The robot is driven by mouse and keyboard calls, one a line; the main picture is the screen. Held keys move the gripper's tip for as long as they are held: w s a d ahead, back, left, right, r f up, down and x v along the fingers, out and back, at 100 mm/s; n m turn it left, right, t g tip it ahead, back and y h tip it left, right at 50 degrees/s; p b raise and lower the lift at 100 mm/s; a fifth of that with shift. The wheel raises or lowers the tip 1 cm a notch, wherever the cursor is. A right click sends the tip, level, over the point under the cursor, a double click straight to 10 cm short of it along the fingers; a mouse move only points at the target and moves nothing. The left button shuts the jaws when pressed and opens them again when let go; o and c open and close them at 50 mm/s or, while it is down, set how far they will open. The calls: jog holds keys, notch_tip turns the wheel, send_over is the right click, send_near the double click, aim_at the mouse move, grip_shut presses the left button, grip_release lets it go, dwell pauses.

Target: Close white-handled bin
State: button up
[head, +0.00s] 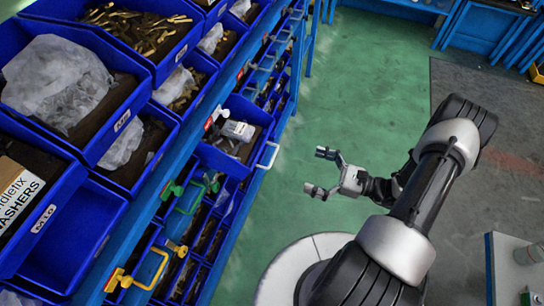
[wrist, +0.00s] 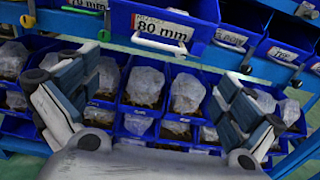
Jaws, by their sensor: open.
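The white-handled bin (head: 232,160) is blue and juts out from the blue rack toward the aisle in the head view, with grey and white items inside. Its white handle (head: 269,155) is on its front, facing my gripper. My gripper (head: 318,171) is open and empty, to the right of the handle and apart from it, fingers pointing at the rack. In the wrist view, a white handle (wrist: 165,46) shows on a blue bin with an 80 mm label (wrist: 165,26), at top centre above the open fingers (wrist: 158,75). The bin's inside is hidden there.
Large open bins (head: 70,90) with bagged parts fill the upper left. The green floor (head: 355,70) beside the rack is clear.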

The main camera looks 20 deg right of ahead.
aim_at(274, 156)
jog(key=b+x, duration=0.1)
jog(key=x, duration=1.1)
jog(key=shift+w+a, duration=0.15)
jog(key=shift+a, duration=0.2)
jog(key=shift+c, duration=0.5)
